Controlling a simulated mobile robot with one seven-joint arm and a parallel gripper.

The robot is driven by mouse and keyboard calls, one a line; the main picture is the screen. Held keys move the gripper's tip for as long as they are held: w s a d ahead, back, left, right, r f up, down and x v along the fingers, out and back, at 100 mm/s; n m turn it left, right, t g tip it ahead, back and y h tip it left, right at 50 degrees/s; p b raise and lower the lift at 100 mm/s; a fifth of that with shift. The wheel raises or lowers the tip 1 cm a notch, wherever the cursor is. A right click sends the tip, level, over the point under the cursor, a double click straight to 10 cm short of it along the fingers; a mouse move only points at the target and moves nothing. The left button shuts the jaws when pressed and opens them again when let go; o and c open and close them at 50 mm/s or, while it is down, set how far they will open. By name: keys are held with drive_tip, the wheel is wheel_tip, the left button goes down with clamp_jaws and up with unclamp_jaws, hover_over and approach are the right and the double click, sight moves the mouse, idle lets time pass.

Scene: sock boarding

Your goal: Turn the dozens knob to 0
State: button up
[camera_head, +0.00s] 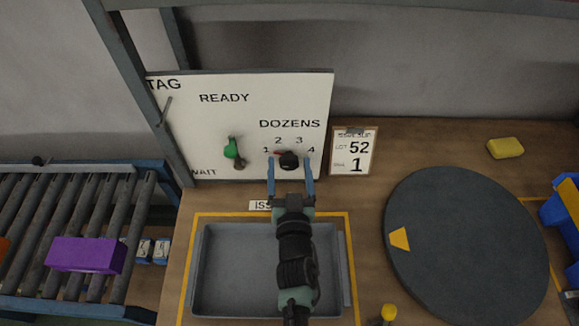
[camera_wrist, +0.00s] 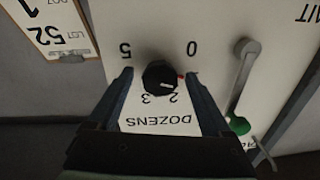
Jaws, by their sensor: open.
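The dozens knob (camera_head: 289,161) is a round black knob on the white panel, under the word DOZENS, with 1 to 4 around it. In the wrist view the picture is upside down and the knob (camera_wrist: 160,78) sits between 5, 0, 2 and 3. A red mark beside it points towards the 1 side, which a finger partly hides. My gripper (camera_head: 290,178) is open in front of the panel, with one blue finger on each side of the knob. It also shows in the wrist view (camera_wrist: 160,80); I cannot tell whether the fingers touch the knob.
A green-tipped lever (camera_head: 232,150) stands left of the knob on the panel (camera_head: 215,125). A slip on a clipboard (camera_head: 353,152) reads LOT 52 and 1. A grey tray (camera_head: 215,300) lies below my arm. A round dark turntable (camera_head: 465,250) is at right.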

clamp_jaws()
idle(0.5)
drive_tip(key=shift+n, duration=0.4)
drive_tip(key=n, duration=0.8)
drive_tip(key=shift+n+b, duration=0.4)
drive_tip(key=shift+g, duration=0.3)
unclamp_jaws()
drive_tip(key=shift+s, duration=0.1)
